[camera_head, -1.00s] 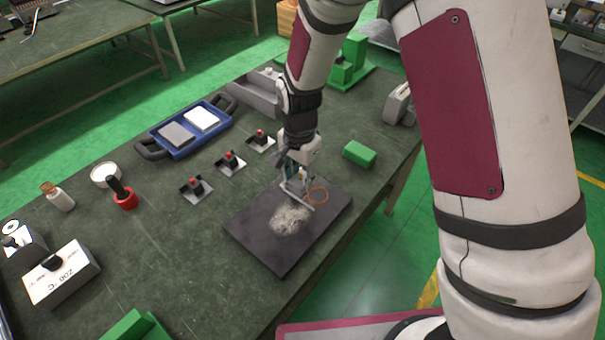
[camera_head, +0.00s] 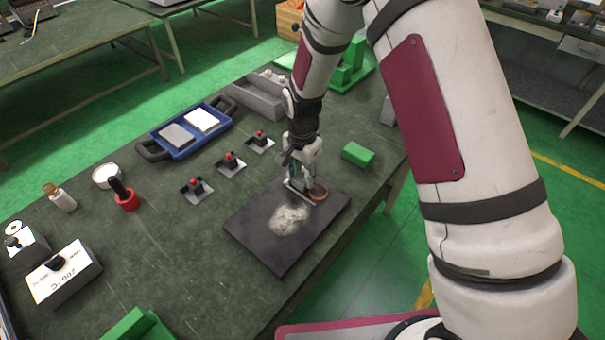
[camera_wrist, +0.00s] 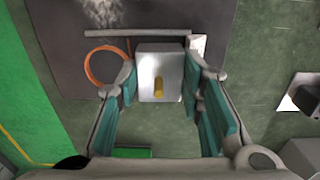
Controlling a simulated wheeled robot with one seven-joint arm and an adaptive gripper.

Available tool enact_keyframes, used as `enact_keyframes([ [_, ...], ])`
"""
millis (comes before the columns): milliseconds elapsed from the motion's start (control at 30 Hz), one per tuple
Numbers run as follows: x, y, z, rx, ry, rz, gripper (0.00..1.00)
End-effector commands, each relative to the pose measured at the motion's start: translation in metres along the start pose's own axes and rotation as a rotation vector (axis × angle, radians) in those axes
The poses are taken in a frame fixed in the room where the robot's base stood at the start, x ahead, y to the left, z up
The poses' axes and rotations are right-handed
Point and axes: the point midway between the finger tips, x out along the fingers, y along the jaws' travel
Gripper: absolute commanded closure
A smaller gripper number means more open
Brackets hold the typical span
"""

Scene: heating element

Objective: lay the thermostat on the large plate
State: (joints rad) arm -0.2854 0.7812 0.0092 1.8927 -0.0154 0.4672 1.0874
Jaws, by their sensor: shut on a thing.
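The thermostat (camera_wrist: 150,60) is a pale grey box with a brass stem, a thin grey rod and an orange-brown coil (camera_wrist: 103,66). My gripper (camera_wrist: 160,82) is shut on the box, one teal-padded finger on each side. In the head view my gripper (camera_head: 301,174) hides most of the box; the rod and coil (camera_head: 318,192) show beside it. They are over the far right part of the large plate (camera_head: 262,244), a dark square slab with a whitish patch. I cannot tell whether the thermostat touches the plate.
A green block (camera_head: 357,154) lies beyond the plate. Several small units with red tops (camera_head: 230,160) stand to its left. A blue tray (camera_head: 186,131), a red-based tool (camera_head: 125,195) and a 200 °C box (camera_head: 63,272) are farther left. The near plate area is bare.

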Motion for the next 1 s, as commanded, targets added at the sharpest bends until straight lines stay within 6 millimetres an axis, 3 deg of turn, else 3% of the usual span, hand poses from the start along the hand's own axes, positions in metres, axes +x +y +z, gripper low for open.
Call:
enact_keyframes([
  [33, 0.002, 0.0, 0.0, 0.0, 0.0, 0.001, 1.0],
  [67, 0.002, 0.0, 0.0, 0.0, 0.0, 0.001, 0.61],
  [133, 0.002, 0.0, 0.0, 0.0, 0.0, 0.001, 0.45],
  [567, -0.007, -0.001, 0.0, 0.0, 0.001, -0.001, 0.45],
  [1000, -0.087, -0.001, -0.001, 0.0, 0.002, -0.003, 0.45],
])
